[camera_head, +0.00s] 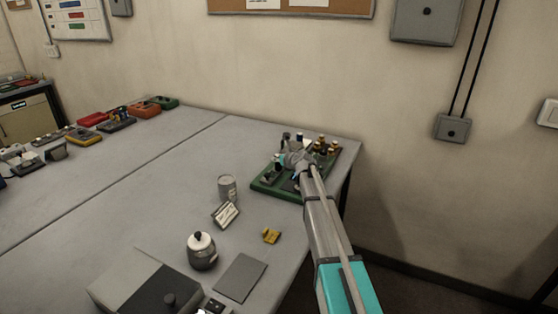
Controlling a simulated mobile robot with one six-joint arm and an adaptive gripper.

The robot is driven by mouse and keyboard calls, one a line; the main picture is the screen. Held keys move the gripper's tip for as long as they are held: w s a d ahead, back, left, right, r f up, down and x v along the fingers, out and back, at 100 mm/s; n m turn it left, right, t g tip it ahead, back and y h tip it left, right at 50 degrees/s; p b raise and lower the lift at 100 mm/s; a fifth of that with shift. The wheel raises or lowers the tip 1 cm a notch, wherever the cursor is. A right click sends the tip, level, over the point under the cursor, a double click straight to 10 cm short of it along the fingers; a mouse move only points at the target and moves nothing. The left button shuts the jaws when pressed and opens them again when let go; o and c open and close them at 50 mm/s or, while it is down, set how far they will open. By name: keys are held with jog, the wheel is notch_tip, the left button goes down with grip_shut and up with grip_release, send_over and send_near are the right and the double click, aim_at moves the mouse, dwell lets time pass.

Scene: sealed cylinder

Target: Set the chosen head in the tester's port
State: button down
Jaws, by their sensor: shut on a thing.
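A green tray (272,191) lies near the table's far right corner. Several small upright pieces, seemingly the heads (331,151), stand on it, some with dark bodies and yellowish or brown parts. My arm reaches in from the lower right, and my gripper (294,161) is over the middle of the tray, shut on a small piece that seems to be one of the heads. The fingers and arm hide most of it, and whether it touches the tray cannot be told. A grey box with a dark panel and knob (169,299), possibly the tester, is cut off at the bottom edge.
A grey can (227,187), a small sign card (225,214), a yellow piece (271,236), a round pot with a white lid (202,250) and a flat grey plate (239,277) stand left of my arm. Coloured devices line the far left. The table's middle is clear.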

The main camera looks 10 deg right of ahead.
jog(key=shift+f, duration=0.2)
jog(key=shift+c, duration=1.5)
grip_release()
jog(key=shift+r, duration=0.25)
jog(key=p+v, duration=0.4)
jog(key=v, duration=0.8)
jog(key=shift+p, duration=0.3)
jog(key=shift+s+f, duration=0.1)
jog(key=shift+f, duration=0.05)
